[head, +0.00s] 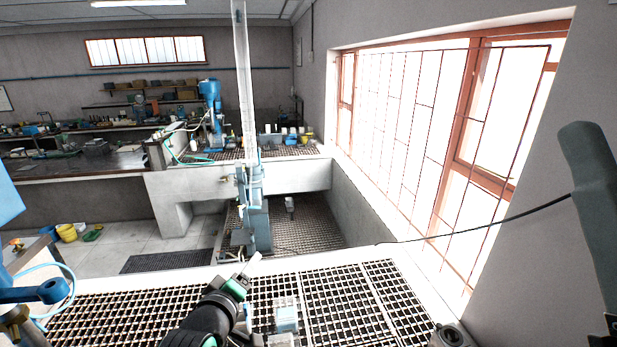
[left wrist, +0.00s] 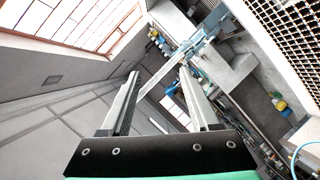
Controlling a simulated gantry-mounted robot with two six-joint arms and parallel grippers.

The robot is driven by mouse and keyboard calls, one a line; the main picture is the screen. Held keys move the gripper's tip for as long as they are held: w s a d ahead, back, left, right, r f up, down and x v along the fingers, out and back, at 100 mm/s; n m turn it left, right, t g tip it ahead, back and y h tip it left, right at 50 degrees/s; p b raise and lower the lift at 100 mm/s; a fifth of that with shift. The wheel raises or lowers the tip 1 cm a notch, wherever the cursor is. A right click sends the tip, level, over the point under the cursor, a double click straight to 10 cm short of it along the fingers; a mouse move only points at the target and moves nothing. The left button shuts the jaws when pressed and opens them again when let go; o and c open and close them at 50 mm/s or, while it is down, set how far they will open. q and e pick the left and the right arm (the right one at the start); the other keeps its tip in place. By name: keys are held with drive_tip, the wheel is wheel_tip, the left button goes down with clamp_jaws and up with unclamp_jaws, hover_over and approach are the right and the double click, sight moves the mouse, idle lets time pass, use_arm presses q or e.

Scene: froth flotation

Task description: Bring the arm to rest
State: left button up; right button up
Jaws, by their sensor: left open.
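My left arm rises from the bottom of the head view, and its left gripper (head: 254,264) points up and away above the grating. In the left wrist view the left gripper (left wrist: 158,75) has its two long grey fingers spread apart, with nothing between them. No object is held. My right gripper is not in view.
A metal grating (head: 340,300) spans the front, with a small clear container (head: 287,318) near my left gripper. A blue-grey column machine (head: 256,215) stands beyond it. A barred window (head: 410,120) is at right. A dark cable crosses the right side.

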use_arm(q)
drive_tip(key=s+a+r+m+t+p, duration=0.1)
drive_tip(key=s+r+t, duration=0.1)
drive_tip(key=r, duration=0.6)
drive_tip(key=s+a+r+m+t, duration=0.1)
drive_tip(key=s+r+t, duration=0.1)
drive_tip(key=r, duration=0.6)
drive_tip(key=s+a+r+m+t, duration=0.2)
drive_tip(key=s+r+m+t, duration=0.6)
drive_tip(key=s+r, duration=1.4)
drive_tip(key=shift+s+a+t+p, duration=0.15)
drive_tip(key=shift+s+t+p, duration=0.3)
drive_tip(key=shift+s, duration=0.25)
